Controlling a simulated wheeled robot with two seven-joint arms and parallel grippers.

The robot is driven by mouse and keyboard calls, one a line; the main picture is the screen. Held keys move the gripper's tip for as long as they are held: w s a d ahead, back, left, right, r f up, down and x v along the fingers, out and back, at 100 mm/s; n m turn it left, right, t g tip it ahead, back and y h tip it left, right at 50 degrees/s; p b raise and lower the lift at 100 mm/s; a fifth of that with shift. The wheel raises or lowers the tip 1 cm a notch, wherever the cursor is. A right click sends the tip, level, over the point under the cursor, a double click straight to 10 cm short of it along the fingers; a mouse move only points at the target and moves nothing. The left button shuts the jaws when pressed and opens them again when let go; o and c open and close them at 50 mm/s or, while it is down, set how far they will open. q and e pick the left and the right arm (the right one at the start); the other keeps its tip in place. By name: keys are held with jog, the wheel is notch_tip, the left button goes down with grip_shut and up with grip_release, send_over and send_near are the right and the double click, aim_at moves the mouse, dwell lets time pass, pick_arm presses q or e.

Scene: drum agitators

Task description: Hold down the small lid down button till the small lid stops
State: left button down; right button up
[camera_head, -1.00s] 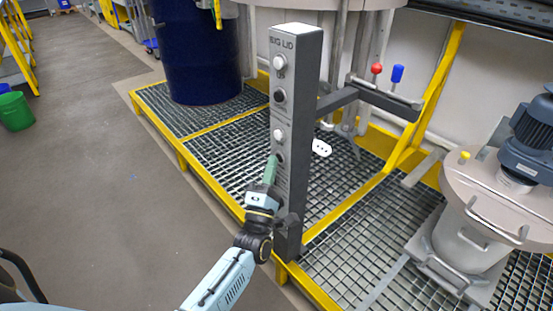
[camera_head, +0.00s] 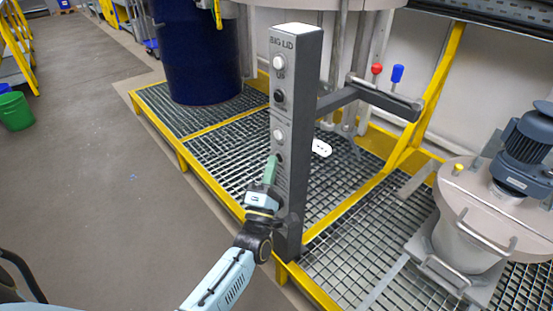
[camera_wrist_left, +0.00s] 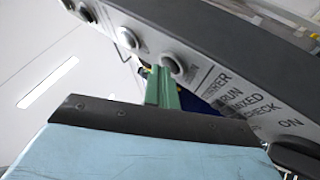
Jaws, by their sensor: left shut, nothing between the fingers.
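The grey control post (camera_head: 296,130), marked BIG LID at its top, carries two white and two black buttons. My left gripper (camera_head: 271,168) is shut and empty; its green fingertips are at the lowest black button (camera_head: 280,158). In the left wrist view, the green fingers (camera_wrist_left: 162,88) reach up to this button (camera_wrist_left: 172,65) and appear to touch it; how far it is pressed cannot be told. The small lid (camera_head: 490,190), pale and round with a blue motor (camera_head: 525,150) on top, is over the small vessel (camera_head: 465,243) at right. My right gripper is out of view.
A yellow-edged grating platform (camera_head: 225,200) lies around the post. A grey side arm (camera_head: 375,98) with red and blue knobs projects from the post. A dark blue drum (camera_head: 198,50) stands behind at left.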

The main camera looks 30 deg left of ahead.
pick_arm(q)
jog(key=shift+s, duration=0.15)
dwell(0.3)
jog(key=shift+s+a+p, duration=0.35)
jog(key=shift+s+p, duration=0.15)
jog(key=shift+s, duration=0.2)
jog(key=shift+s, duration=0.1)
jog(key=s, duration=0.1)
jog(key=s+a+p, duration=0.1)
jog(key=s, duration=0.1)
jog(key=s+a+p, duration=0.1)
jog(key=shift+s, duration=0.25)
